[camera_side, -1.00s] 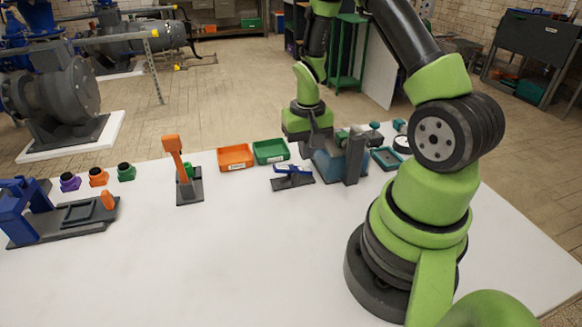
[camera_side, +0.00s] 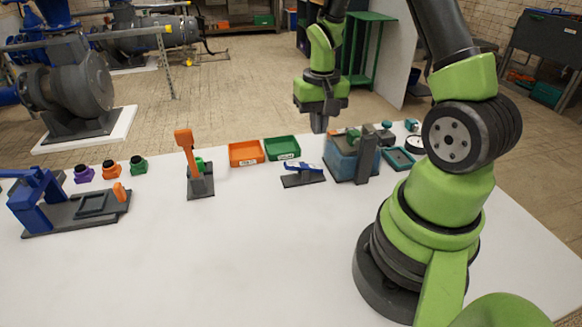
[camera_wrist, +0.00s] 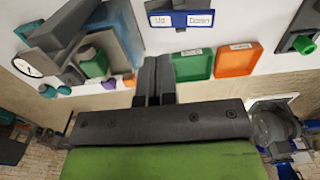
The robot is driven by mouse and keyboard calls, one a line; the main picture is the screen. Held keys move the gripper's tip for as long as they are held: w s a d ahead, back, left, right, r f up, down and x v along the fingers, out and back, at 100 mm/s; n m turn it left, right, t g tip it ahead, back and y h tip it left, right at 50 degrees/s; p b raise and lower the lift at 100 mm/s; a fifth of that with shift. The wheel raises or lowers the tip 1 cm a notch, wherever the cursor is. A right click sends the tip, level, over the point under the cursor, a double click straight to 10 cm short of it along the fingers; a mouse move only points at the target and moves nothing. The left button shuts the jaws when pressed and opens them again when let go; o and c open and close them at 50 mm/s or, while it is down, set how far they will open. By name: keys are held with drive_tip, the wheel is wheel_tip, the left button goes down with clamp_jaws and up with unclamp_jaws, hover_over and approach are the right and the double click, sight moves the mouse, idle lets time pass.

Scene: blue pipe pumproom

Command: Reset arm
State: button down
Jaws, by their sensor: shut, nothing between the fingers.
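My gripper (camera_side: 319,122) hangs pointing down above the back of the white table, just behind and above the blue box-shaped fixture. Its dark fingers are shut together with nothing between them. In the wrist view the fingers (camera_wrist: 154,82) also lie side by side with no gap. The gripper appears clear of the objects below it.
The blue fixture (camera_side: 344,160) with a grey upright stands near the gripper. A blue-levered rocker labelled "Up" and "Down" (camera_wrist: 181,18), a green tray (camera_side: 282,149) and an orange tray (camera_side: 245,154) are nearby. An orange lever (camera_side: 186,143) stands further left. The front table is clear.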

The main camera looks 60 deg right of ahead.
drive_tip(key=a+r+n+t, duration=0.1)
drive_tip(key=a+r+t, duration=0.1)
drive_tip(key=a+r, duration=0.45)
drive_tip(key=s+a+r+n+t+y, duration=0.2)
drive_tip(key=s+a+r+n+t, duration=0.2)
drive_tip(key=s+a+r, duration=0.5)
wheel_tip(320, 180, up, 4)
drive_tip(key=shift+s+a+f+t, duration=0.2)
drive_tip(key=shift+s+a+t, duration=0.3)
drive_tip(key=shift+a, duration=0.5)
